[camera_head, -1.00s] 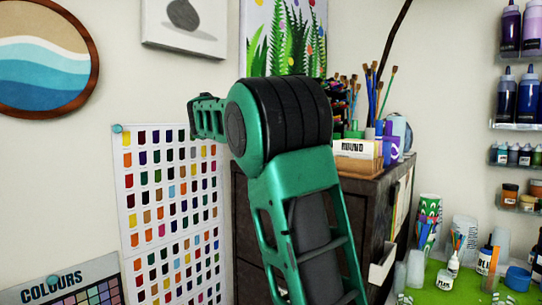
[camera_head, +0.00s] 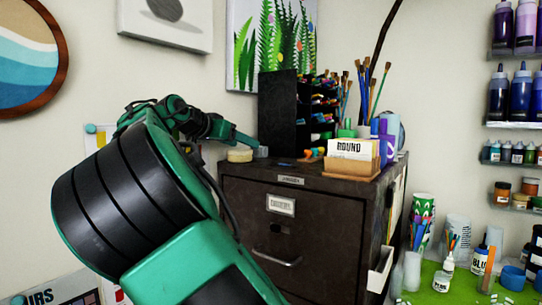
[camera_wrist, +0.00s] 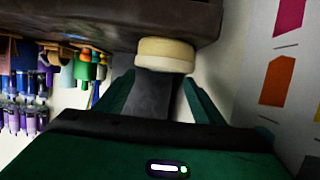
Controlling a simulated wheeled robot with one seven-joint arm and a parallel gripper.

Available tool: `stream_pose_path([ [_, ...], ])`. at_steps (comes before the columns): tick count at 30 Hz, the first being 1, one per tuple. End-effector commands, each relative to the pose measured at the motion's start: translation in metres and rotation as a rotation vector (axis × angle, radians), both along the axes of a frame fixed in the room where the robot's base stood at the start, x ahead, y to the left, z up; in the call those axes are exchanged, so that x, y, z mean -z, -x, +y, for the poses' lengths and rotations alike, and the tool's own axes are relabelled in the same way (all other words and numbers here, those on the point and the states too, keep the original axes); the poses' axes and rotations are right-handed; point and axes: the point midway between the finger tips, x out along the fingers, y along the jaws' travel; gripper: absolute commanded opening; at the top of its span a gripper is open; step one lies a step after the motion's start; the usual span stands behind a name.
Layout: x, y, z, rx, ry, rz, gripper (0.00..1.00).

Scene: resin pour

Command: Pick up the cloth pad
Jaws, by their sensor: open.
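The pad, a round cream-coloured disc (camera_head: 240,155), lies on the far left part of the dark cabinet's top. In the wrist view, which is turned upside down, the pad (camera_wrist: 165,55) shows just past the ends of the two green fingers. My gripper (camera_head: 250,143) reaches over from the left, close to the pad. In the wrist view my gripper (camera_wrist: 158,80) is open, its fingers spread about as wide as the pad, with nothing visibly held. I cannot tell whether a finger touches it.
A black rack (camera_head: 278,112) stands behind the pad on the cabinet (camera_head: 250,205). A small grey block (camera_head: 262,152) shows beside the pad. A card box (camera_head: 350,165) and brush holders stand to the right. A wall is close on the left.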

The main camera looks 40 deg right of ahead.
Motion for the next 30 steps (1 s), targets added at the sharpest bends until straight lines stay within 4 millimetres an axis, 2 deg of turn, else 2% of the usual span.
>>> stream_pose_path([
  [2,0.000,0.000,0.011,-0.008,-0.007,0.001,0.62],
  [5,0.002,-0.002,0.010,-0.010,-0.011,0.003,0.62],
  [12,0.014,-0.013,-0.020,-0.011,-0.014,0.004,0.62],
  [20,0.020,-0.020,-0.036,-0.012,-0.013,0.003,0.62],
  [30,0.031,-0.034,-0.074,-0.011,-0.013,0.003,0.62],
])
